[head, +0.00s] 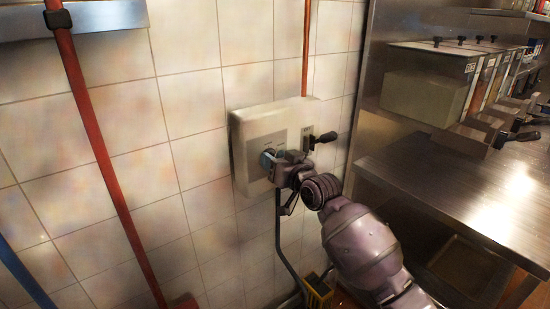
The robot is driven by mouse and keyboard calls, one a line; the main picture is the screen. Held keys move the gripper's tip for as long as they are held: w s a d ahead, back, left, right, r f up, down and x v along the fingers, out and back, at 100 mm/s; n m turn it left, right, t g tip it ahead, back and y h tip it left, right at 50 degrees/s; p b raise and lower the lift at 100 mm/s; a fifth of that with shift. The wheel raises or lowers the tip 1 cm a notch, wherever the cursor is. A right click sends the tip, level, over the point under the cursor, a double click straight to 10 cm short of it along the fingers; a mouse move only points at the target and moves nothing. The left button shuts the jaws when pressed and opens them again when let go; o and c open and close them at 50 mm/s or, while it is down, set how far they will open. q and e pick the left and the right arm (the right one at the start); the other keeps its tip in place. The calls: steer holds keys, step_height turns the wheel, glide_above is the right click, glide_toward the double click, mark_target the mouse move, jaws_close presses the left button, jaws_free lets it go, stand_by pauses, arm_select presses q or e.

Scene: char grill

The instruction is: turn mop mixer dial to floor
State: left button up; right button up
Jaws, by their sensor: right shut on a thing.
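The mop mixer (241,152) is a pale box fixed to the white tiled wall. Its blue dial (267,160) is on the front, mostly covered by my right gripper (274,164). My right gripper is shut on the dial, its arm coming from the lower right. The dial's markings are too small to read and partly hidden. A black lever (327,138) sticks out on the mixer's right side. My left gripper is not in view.
A red pole (101,150) stands at the left. A steel counter (470,190) with a dispenser (425,87) and black handles is at the right. A dark hose (281,240) hangs below the mixer, and a yellow object (319,292) is on the floor.

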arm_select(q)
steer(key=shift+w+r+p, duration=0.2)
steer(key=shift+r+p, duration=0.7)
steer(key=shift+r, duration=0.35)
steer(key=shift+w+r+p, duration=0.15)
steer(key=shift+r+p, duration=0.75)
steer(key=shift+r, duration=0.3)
arm_select(e)
steer(key=shift+w+d+m, duration=0.1)
steer(key=shift+m, duration=4.8)
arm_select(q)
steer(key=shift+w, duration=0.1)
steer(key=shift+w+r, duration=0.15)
arm_select(e)
steer(key=o, duration=0.9)
steer(key=shift+f, duration=0.1)
